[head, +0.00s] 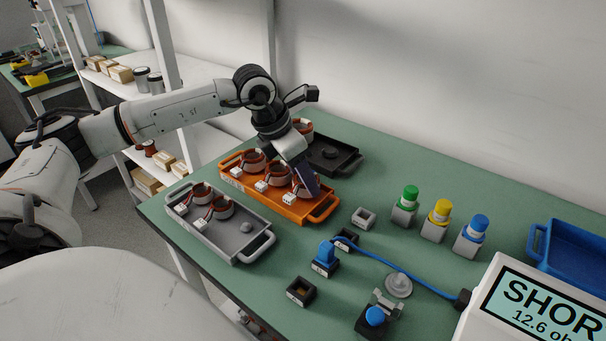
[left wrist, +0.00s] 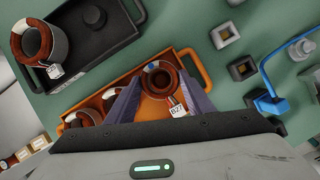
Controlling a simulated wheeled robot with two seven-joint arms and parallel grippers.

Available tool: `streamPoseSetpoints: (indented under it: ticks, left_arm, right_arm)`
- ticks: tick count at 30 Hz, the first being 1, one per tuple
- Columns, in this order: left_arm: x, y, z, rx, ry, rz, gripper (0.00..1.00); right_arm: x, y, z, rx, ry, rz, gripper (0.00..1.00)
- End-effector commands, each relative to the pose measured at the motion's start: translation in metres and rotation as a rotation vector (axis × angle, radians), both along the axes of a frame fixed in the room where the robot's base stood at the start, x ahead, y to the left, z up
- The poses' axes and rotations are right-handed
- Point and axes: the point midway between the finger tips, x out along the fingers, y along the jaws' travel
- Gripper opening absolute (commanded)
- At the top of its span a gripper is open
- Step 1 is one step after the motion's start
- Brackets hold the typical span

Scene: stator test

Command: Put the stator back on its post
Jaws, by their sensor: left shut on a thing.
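My left gripper (head: 308,182) is over the right end of the orange tray (head: 232,179), shut on a copper-wound stator (head: 299,187). In the left wrist view its two fingers (left wrist: 158,95) sit on either side of that stator (left wrist: 157,75), whose white tag seems to read B27. The stator is at the tray's right end; whether it touches the tray floor or sits around a post is hidden. Two more stators (head: 268,174) stand to its left in the orange tray. The grey tray (head: 207,238) holds two stators and a bare post (head: 246,228). My right gripper is not in view.
A black tray (head: 350,166) behind holds a stator (left wrist: 40,42) and a bare post (left wrist: 94,17). To the right are small square sockets, a blue-cabled plug (head: 325,258), green, yellow and blue buttons, a blue bin (head: 577,252) and a meter showing "SHOR" (head: 540,305).

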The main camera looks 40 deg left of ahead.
Motion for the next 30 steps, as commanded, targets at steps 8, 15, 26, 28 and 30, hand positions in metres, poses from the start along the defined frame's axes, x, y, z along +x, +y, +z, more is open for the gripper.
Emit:
streamPoseSetpoints:
  ticks: [8, 15, 26, 28, 30]
  left_arm:
    - [0.0008, 0.0000, 0.0000, 0.000, -0.004, 0.000, 0.15]
    - [0.0007, -0.0002, -0.0028, -0.001, -0.003, 0.000, 0.15]
    - [0.0008, -0.0005, -0.0051, -0.001, -0.003, 0.000, 0.15]
    - [0.0008, -0.0005, -0.0051, -0.001, -0.003, 0.000, 0.53]
    - [0.0008, -0.0004, -0.0053, -0.001, -0.003, 0.000, 0.60]
  right_arm:
    - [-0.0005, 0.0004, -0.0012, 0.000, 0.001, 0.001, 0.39]
    - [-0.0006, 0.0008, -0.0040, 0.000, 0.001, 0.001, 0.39]
    - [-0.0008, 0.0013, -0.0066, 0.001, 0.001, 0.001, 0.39]
    - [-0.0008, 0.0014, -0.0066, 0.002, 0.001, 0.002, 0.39]
    - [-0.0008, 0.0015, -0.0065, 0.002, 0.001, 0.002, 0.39]
